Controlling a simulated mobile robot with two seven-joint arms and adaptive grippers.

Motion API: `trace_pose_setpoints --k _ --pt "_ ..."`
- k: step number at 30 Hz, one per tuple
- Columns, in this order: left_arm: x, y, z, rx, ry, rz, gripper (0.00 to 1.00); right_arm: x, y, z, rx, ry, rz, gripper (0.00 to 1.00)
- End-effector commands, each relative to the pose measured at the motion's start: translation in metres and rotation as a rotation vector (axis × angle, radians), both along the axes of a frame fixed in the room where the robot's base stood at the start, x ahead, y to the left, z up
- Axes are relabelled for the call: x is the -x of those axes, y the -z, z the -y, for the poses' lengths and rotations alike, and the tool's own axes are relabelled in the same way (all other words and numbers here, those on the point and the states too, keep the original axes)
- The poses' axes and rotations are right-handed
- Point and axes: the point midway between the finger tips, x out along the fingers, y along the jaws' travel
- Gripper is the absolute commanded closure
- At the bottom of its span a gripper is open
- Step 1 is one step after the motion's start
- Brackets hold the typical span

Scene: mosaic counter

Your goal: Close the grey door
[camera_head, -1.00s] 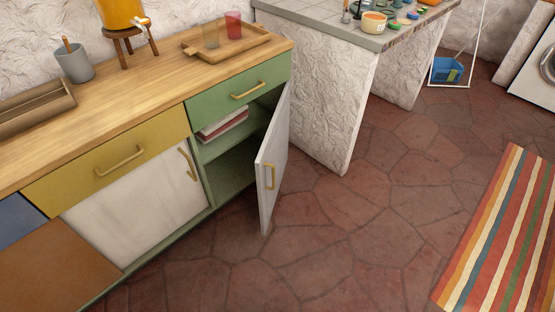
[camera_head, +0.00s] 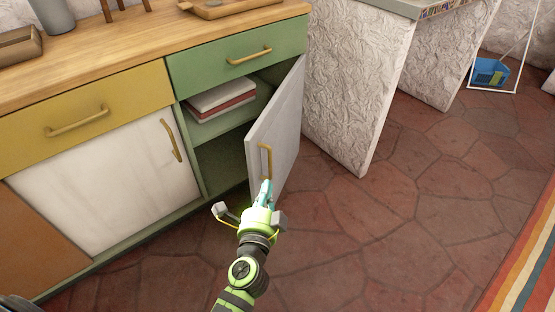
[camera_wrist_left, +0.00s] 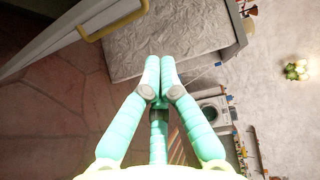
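The grey door (camera_head: 284,120) stands ajar on the lower cabinet, swung out from the open compartment under the green drawer. Its yellow handle (camera_head: 265,162) is on the outer face near the free edge. My left gripper (camera_head: 266,186) is just below the handle in the head view, in front of the door. In the left wrist view the gripper's teal fingers (camera_wrist_left: 160,64) are together with nothing between them. There the handle (camera_wrist_left: 110,26) and the door (camera_wrist_left: 48,38) lie up and left, apart from the fingertips. My right gripper is not in view.
The open compartment (camera_head: 220,160) has a shelf with stacked books (camera_head: 221,100). A closed white door (camera_head: 100,185) is to its left. A rough white counter support (camera_head: 345,90) stands behind the grey door. The tiled floor (camera_head: 370,240) is free; a striped rug (camera_head: 525,265) lies at right.

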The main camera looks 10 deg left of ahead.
Motion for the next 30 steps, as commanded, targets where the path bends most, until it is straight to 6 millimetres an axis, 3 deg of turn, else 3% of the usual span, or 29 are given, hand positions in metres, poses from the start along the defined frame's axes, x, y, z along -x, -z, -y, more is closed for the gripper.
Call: trace_pose_setpoints --k 3,8,21,24,30 --pt "-0.002 -0.018 -0.004 -0.044 -0.017 0.053 1.0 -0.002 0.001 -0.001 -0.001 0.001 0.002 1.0" --pt "-0.017 -0.024 -0.006 -0.052 -0.018 0.061 1.0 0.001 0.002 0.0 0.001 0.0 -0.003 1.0" --pt "-0.104 -0.022 -0.02 -0.051 -0.019 0.057 1.0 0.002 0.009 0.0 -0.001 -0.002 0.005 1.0" --pt "-0.103 -0.023 -0.038 -0.053 -0.018 0.056 1.0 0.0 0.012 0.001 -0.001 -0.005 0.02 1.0" --pt "-0.105 -0.022 -0.055 -0.05 -0.017 0.056 1.0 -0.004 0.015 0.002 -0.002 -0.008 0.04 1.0"
